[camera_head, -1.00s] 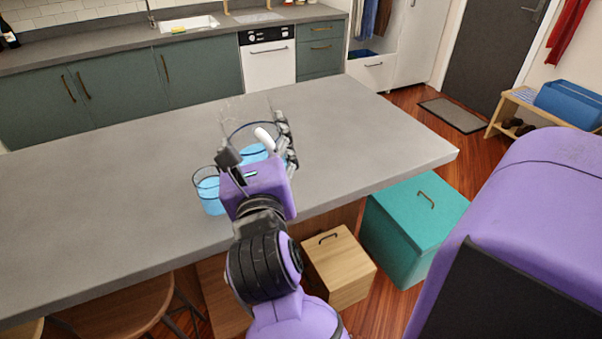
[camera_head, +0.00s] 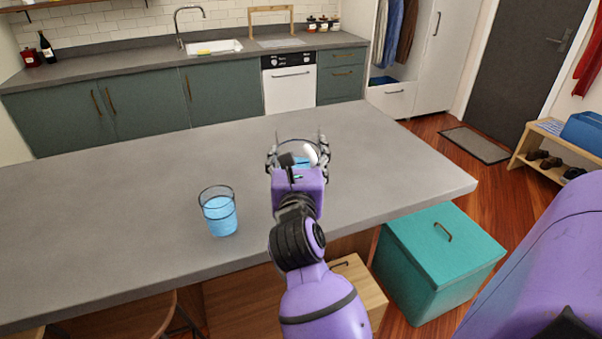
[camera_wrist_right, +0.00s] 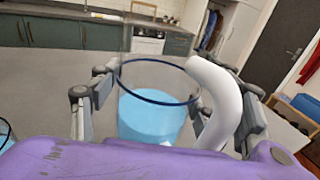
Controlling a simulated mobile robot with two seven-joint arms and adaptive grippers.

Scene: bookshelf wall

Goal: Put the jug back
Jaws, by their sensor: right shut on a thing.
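The jug (camera_wrist_right: 152,112) is clear with a dark rim, a thick white handle and light blue liquid inside. My right gripper (camera_wrist_right: 165,105) is shut on it, with fingers along both sides. In the head view the jug (camera_head: 310,153) is mostly hidden behind my right gripper (camera_head: 298,150), over the grey island counter (camera_head: 120,190). It looks about upright; I cannot tell whether its base touches the counter. My left gripper is not in view.
A glass of blue liquid (camera_head: 220,213) stands on the counter, left of and apart from the jug. The counter is otherwise clear. A teal box (camera_head: 440,260) stands on the floor beyond the right end. The sink (camera_head: 215,47) is at the back wall.

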